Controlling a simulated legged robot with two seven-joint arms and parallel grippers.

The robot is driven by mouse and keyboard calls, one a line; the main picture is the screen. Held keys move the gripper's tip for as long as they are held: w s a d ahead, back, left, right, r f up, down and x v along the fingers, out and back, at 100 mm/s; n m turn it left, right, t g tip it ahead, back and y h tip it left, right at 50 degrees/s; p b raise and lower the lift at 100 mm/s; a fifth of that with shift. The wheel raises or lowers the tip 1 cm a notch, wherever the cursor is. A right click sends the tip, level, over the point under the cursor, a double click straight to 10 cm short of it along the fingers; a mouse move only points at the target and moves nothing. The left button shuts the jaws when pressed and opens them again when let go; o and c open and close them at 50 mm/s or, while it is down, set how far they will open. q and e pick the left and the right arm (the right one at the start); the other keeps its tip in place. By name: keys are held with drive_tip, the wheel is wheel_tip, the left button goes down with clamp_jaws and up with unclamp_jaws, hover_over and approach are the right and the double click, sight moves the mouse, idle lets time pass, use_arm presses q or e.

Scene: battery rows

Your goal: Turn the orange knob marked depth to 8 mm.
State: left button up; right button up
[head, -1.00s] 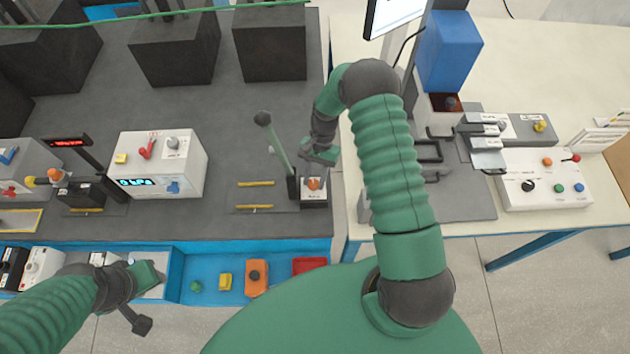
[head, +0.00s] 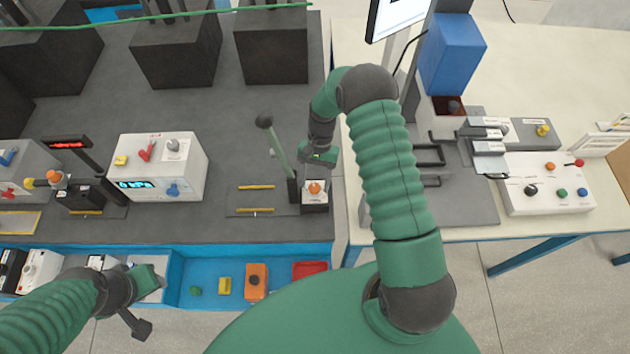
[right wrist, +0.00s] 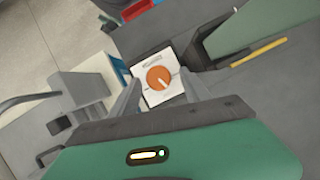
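The orange knob (head: 314,188) sits on a small white-topped block at the foot of a lever stand, near the right end of the dark bench. In the right wrist view the knob (right wrist: 158,77) is round with a white pointer line toward the lower right; the plate's markings are too small to read. My right gripper (head: 318,168) is just behind and above the knob. In the right wrist view its fingers (right wrist: 160,92) are apart, one on each side of the knob, with nothing gripped.
The lever stand (head: 280,155) rises close left of my right gripper. A white box with a display (head: 158,168) stands further left. A blue tray (head: 205,298) with small parts runs along the front. A pale table (head: 560,70) with a control box (head: 545,195) is at right.

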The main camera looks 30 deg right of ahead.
drive_tip(key=b+v, duration=0.4)
drive_tip(key=v, duration=1.2)
drive_tip(key=shift+w+d+r, duration=0.2)
drive_tip(key=shift+r, duration=0.1)
drive_tip(key=shift+o, duration=0.2)
